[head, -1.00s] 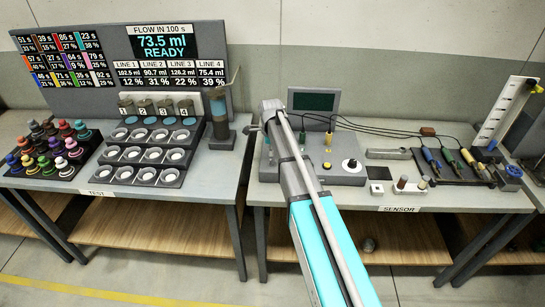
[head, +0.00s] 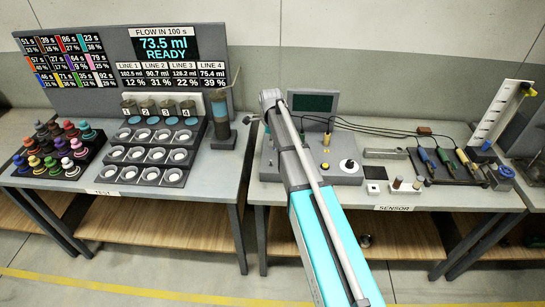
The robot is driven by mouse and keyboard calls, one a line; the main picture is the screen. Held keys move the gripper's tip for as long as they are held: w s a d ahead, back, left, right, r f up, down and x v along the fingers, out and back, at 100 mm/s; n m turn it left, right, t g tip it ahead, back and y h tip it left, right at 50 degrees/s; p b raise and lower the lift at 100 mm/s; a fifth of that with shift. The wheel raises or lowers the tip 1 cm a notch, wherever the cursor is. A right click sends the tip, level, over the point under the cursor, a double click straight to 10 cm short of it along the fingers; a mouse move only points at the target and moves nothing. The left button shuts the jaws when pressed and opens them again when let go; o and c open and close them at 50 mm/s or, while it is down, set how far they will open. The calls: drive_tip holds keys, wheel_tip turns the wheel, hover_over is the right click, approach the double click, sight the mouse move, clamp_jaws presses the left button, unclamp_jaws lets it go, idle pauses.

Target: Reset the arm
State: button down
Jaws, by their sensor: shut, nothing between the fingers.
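My arm reaches up from the bottom of the head view, with a turquoise link and a grey upper part ending in front of the sensor bench. My gripper (head: 250,118) shows only as a small dark end at the left of the arm's top, between the two benches. It is shut and empty, and most of it is hidden behind the arm. It appears apart from the grey cylinder stand (head: 221,122) to its left.
The test bench (head: 217,188) holds a rack of white cups (head: 152,175), coloured knobs (head: 70,148) and a display reading READY (head: 165,48). The sensor bench (head: 285,193) holds a grey meter box (head: 335,165), cables and several probes (head: 443,158). Open floor lies in front.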

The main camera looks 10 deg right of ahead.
drive_tip(key=shift+r, duration=0.1)
idle(0.5)
drive_tip(key=s+n, duration=2.1)
drive_tip(key=s, duration=0.6)
drive_tip(key=shift+s, duration=0.25)
drive_tip(key=shift+d, duration=0.1)
